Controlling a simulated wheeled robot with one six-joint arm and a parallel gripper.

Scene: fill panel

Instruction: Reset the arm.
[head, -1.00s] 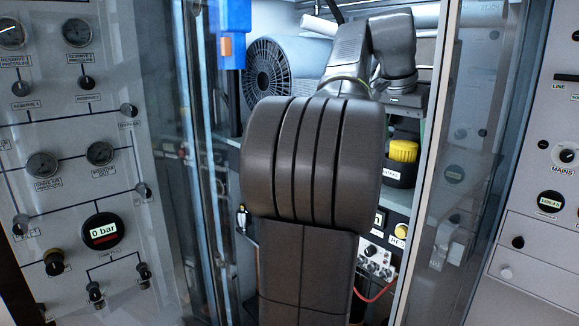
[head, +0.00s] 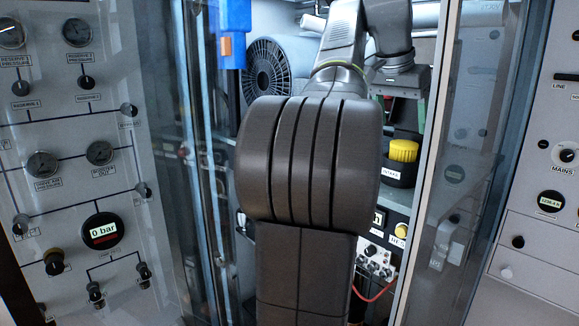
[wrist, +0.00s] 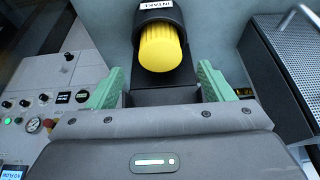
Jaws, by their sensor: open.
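My gripper (wrist: 160,90) shows in the wrist view with its two green fingers spread apart and nothing between them. Beyond the fingertips is a black container with a yellow ribbed cap (wrist: 164,48), labelled INTAKE. In the head view the same yellow cap (head: 403,151) stands on a shelf inside the open bay, right of my arm. My dark arm fills the middle of the head view and reaches into the bay. The gripper's fingers are mostly hidden there, at the upper right behind the wrist.
A fan (head: 270,80) and a blue box (head: 231,35) are in the bay's upper left. Glass door panels (head: 450,190) flank the opening closely. A gauge panel (head: 70,170) reads 0 bar at left. A small panel with knobs and a red cable (head: 376,262) sits low inside.

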